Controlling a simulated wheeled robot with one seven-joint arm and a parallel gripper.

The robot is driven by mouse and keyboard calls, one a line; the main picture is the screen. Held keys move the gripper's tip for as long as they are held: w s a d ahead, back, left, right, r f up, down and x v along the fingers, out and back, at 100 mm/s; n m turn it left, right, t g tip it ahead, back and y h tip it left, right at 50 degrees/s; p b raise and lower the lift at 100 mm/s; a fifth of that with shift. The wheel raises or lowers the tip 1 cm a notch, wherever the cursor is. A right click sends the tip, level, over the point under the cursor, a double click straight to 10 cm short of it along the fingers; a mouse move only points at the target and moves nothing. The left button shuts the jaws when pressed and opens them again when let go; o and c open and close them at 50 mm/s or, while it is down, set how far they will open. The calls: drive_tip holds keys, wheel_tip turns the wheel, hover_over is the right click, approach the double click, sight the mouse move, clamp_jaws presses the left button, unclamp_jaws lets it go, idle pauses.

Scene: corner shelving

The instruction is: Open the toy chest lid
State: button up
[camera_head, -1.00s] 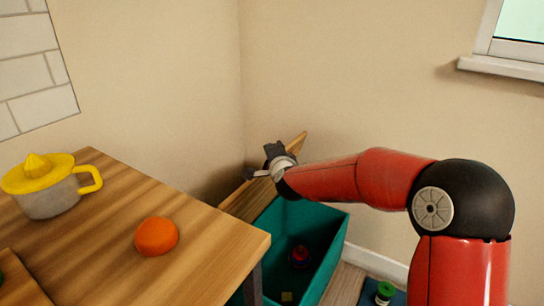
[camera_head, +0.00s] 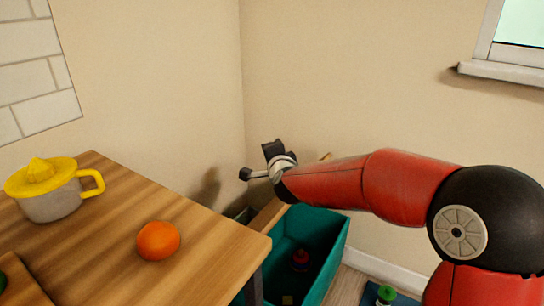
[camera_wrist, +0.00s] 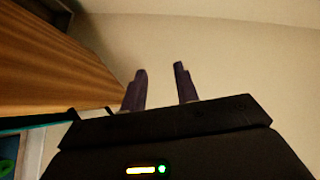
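The teal toy chest (camera_head: 325,238) stands low in the corner, right of the wooden counter. Its inside is visible from above. Its wooden lid (camera_head: 268,215) is raised at the back, seen as a narrow strip, partly hidden by my arm and the counter. In the wrist view a wooden panel, likely the lid (camera_wrist: 50,65), fills the left side. My gripper (camera_head: 258,161) is above the lid near the back wall. Its fingers (camera_wrist: 160,85) are apart with nothing between them. I cannot tell whether the gripper touches the lid.
The counter (camera_head: 210,235) at left holds an orange (camera_head: 158,240) and a grey-and-yellow juicer (camera_head: 50,190). A red toy (camera_head: 301,260) and a small yellowish block (camera_head: 288,299) lie in the chest. A green-capped item (camera_head: 386,294) is on the floor. Walls close off the corner behind.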

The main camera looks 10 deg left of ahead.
drive_tip(key=s+r, duration=0.2)
drive_tip(key=s, duration=0.1)
drive_tip(key=shift+s+d+r, duration=0.15)
drive_tip(key=shift+r, duration=0.15)
drive_tip(key=shift+f, duration=0.1)
idle(0.4)
drive_tip(key=shift+d, duration=0.1)
